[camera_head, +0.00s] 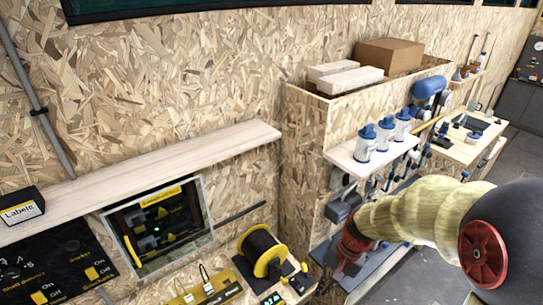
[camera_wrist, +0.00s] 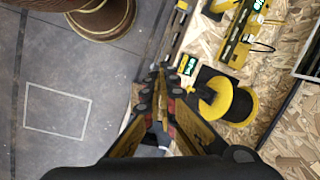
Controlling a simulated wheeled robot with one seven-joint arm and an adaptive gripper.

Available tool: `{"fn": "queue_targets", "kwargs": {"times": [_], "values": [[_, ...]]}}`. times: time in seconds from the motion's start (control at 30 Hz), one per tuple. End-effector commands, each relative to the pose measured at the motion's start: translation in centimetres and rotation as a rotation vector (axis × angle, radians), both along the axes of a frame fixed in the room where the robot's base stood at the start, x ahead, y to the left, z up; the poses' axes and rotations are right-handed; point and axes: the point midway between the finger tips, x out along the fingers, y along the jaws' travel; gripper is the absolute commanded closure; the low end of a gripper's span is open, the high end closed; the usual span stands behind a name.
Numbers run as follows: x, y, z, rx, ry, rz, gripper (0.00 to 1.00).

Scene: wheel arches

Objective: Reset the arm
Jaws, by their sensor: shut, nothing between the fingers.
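My gripper (camera_wrist: 162,90) is in the wrist view, with its black and yellow fingers brought together and nothing between them. It points past the edge of a work surface, beside a black and yellow spool (camera_wrist: 226,100), apart from it as far as I can see. In the head view my arm reaches in from the right in a beige sleeve. Its far end is in front of the shelf unit, and the fingertips cannot be made out there.
In the head view, the spool (camera_head: 262,252) stands on the bench at lower centre. White and blue canisters (camera_head: 384,133) stand on a shelf (camera_head: 345,158) close behind my arm. A long wooden shelf (camera_head: 150,166) runs along the left wall.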

Motion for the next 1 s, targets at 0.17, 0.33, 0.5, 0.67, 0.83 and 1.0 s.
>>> {"fn": "queue_targets", "kwargs": {"times": [0.17, 0.33, 0.5, 0.67, 0.83, 1.0], "values": [[-3.7, -1.4, 2.4, -0.072, -0.094, 0.21, 1.0], [-7.0, -2.8, 4.1, -0.152, -0.18, 0.353, 1.0], [-9.8, -4.0, 5.3, -0.237, -0.278, 0.429, 1.0], [-11.7, -4.6, 6.1, -0.305, -0.397, 0.449, 1.0], [-12.8, -4.4, 7.2, -0.336, -0.525, 0.44, 1.0], [-13.2, -4.2, 7.6, -0.349, -0.588, 0.436, 1.0]]}}
